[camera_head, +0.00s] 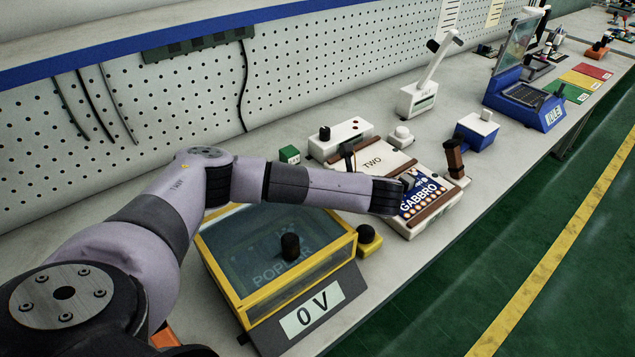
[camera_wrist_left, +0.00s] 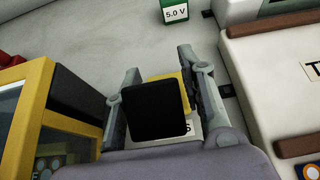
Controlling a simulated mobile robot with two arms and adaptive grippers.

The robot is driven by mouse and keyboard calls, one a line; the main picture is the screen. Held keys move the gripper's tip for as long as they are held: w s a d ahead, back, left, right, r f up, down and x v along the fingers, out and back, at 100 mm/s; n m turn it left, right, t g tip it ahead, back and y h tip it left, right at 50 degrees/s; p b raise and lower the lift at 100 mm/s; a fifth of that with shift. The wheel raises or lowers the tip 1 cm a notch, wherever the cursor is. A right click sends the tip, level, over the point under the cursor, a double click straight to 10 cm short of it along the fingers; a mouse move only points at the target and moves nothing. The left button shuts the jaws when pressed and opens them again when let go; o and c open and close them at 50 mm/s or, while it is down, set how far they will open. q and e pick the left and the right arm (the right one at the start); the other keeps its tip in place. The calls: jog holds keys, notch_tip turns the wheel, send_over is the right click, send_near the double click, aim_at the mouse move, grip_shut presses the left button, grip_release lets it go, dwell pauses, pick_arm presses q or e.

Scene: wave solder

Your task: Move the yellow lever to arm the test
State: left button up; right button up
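A small yellow block (camera_head: 371,246) with a black knob (camera_head: 364,233) sits at the right corner of the yellow-framed box in the head view. In the left wrist view a square black knob (camera_wrist_left: 156,111) shows between my left gripper's fingers (camera_wrist_left: 160,66), with part of a yellow base (camera_wrist_left: 186,84) and a white label behind it. The fingers stand apart, with a gap between the knob and the right finger. Contact on the left side cannot be told. In the head view my left arm reaches across above the block and its fingertips are hidden. My right gripper is out of view.
The yellow-framed box (camera_head: 343,243) with its 0 V display stands left of the block. The white TWO/GABBRO unit (camera_head: 385,158) stands close on the right. A green 5.0 V box (camera_head: 289,155) sits behind. The pegboard (camera_head: 180,105) bounds the bench's back.

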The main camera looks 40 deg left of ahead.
pick_arm(q)
jog(key=shift+o, duration=0.6)
jog(key=shift+d+r, duration=0.25)
jog(key=shift+d, duration=0.35)
jog(key=shift+d+r, duration=0.25)
jog(key=shift+d, duration=0.3)
jog(key=shift+s+d+r, duration=0.15)
jog(key=shift+s+r, duration=0.1)
jog(key=shift+r, duration=0.1)
jog(key=v, duration=0.9)
jog(key=shift+s+f, duration=0.1)
jog(key=shift+f, duration=0.05)
